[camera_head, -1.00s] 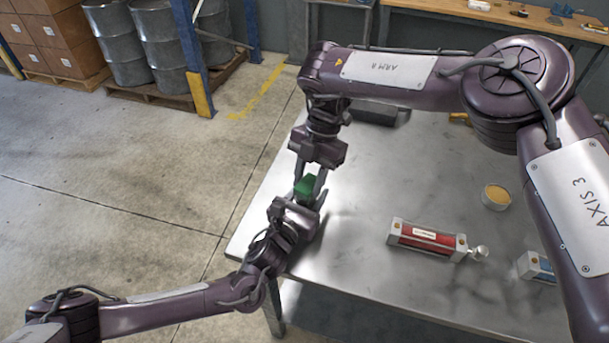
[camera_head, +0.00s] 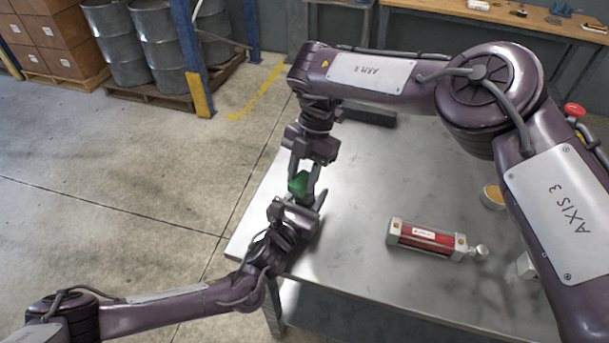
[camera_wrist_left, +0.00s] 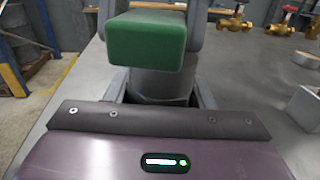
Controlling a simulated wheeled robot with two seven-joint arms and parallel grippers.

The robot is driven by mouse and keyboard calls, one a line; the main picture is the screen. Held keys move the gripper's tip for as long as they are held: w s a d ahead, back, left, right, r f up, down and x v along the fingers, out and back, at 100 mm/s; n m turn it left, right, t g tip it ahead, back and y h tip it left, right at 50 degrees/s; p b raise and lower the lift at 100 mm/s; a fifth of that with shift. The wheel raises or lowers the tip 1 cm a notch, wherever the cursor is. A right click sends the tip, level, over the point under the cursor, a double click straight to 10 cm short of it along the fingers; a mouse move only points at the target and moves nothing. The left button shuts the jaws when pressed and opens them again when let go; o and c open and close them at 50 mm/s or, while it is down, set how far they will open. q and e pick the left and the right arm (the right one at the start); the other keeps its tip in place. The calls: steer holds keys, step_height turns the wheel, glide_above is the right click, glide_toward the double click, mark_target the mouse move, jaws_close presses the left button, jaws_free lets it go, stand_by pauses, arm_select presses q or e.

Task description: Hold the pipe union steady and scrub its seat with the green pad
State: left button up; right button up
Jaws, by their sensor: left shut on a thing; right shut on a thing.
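The green pad (camera_head: 299,183) is held in my right gripper (camera_head: 303,176), which points down over the near-left part of the table. In the left wrist view the green pad (camera_wrist_left: 147,42) fills the top middle. My left gripper (camera_head: 307,203) is shut on the pipe union, a grey round body (camera_wrist_left: 162,86) directly below the pad in that view. The pad covers the union's top, so its seat is hidden. I cannot tell whether pad and union touch. In the head view the union is mostly hidden by the pad and the fingers.
A red and silver cylinder (camera_head: 427,239) lies on the metal table (camera_head: 370,285), right of my grippers. A round tub (camera_head: 493,196) sits partly behind my right arm. Brass valves (camera_wrist_left: 236,19) show in the left wrist view. The table's left edge is close to both grippers.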

steer(key=shift+s+d, duration=0.55)
steer(key=shift+d, duration=0.1)
steer(key=shift+r, duration=0.1)
steer(key=shift+r, duration=2.95)
arm_select(q)
steer(key=o, duration=1.4)
arm_select(e)
steer(key=shift+w, duration=0.1)
arm_select(q)
steer(key=shift+o, duration=0.2)
steer(key=v, duration=1.2)
